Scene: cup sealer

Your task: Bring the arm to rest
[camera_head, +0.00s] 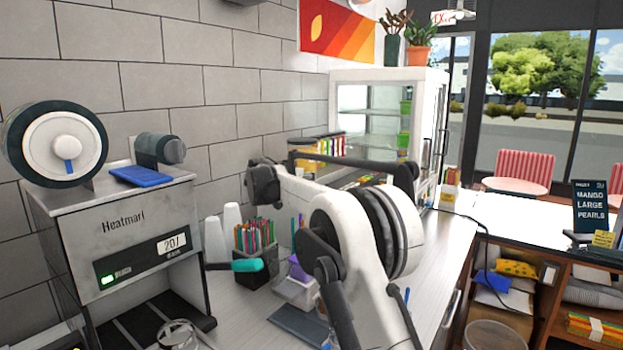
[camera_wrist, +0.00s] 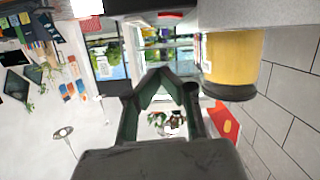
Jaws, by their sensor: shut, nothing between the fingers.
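My arm (camera_head: 345,230) is raised and folded over the counter in the head view, its white and black links covering the middle of the picture. My gripper (camera_wrist: 160,75) shows in the wrist view with its dark green fingers shut and nothing held. In the head view I cannot make out the fingers behind the arm links. The wrist view is upside down, and a yellow container (camera_wrist: 233,62) appears at its upper right, apart from the fingers.
The sealing machine (camera_head: 140,240) stands at the left with a clear cup (camera_head: 178,334) at its front. A straw holder (camera_head: 256,245) and white cup stacks (camera_head: 215,243) stand beside it. A glass-fronted cabinet (camera_head: 385,120) is behind my arm. The counter (camera_head: 435,265) is bare at right.

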